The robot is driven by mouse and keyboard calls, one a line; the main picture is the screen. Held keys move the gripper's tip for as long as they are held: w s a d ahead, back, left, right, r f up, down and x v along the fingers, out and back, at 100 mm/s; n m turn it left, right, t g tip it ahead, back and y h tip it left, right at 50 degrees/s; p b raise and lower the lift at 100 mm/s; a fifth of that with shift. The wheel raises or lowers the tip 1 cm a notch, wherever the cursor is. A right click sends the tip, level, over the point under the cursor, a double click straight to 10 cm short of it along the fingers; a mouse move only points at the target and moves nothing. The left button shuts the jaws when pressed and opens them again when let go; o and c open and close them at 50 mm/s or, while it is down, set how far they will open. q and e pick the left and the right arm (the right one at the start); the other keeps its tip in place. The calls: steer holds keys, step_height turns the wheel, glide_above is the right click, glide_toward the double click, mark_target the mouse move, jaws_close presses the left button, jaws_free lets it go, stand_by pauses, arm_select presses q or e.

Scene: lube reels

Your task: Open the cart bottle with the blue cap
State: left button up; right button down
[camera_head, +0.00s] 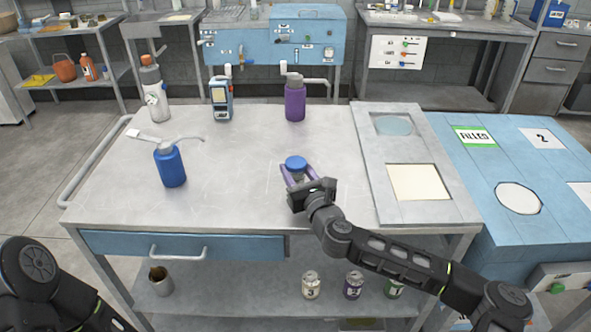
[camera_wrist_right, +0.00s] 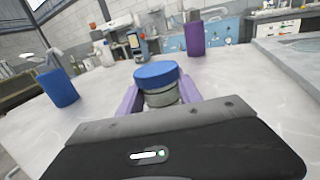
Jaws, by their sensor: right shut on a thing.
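A small grey bottle (camera_wrist_right: 162,98) with a blue cap (camera_head: 295,163) is at the right-middle part of the cart top. The cap shows on top of it in the wrist view (camera_wrist_right: 157,73). My right gripper (camera_head: 297,175) is shut on this bottle, with its purple fingers on both sides of the body, below the cap. The gripper hides the bottle's lower part, so I cannot tell whether it touches the cart top (camera_head: 240,200). Part of my left arm shows at the lower left of the head view, but its gripper is out of view.
A blue bottle with a grey top (camera_head: 171,165) stands to the left. A purple bottle (camera_head: 295,102), a blue handheld device (camera_head: 221,100) and a white bottle (camera_head: 155,100) stand along the back. A grey panel with openings (camera_head: 388,149) lies on the right. The middle is clear.

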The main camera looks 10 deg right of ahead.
steer(key=c, duration=0.8)
jaws_free()
steer(key=shift+r, duration=0.1)
steer(key=shift+s, duration=0.1)
steer(key=s, duration=0.4)
steer(key=s+d+b, duration=0.1)
steer(key=s, duration=0.6)
steer(key=shift+s+d, duration=0.35)
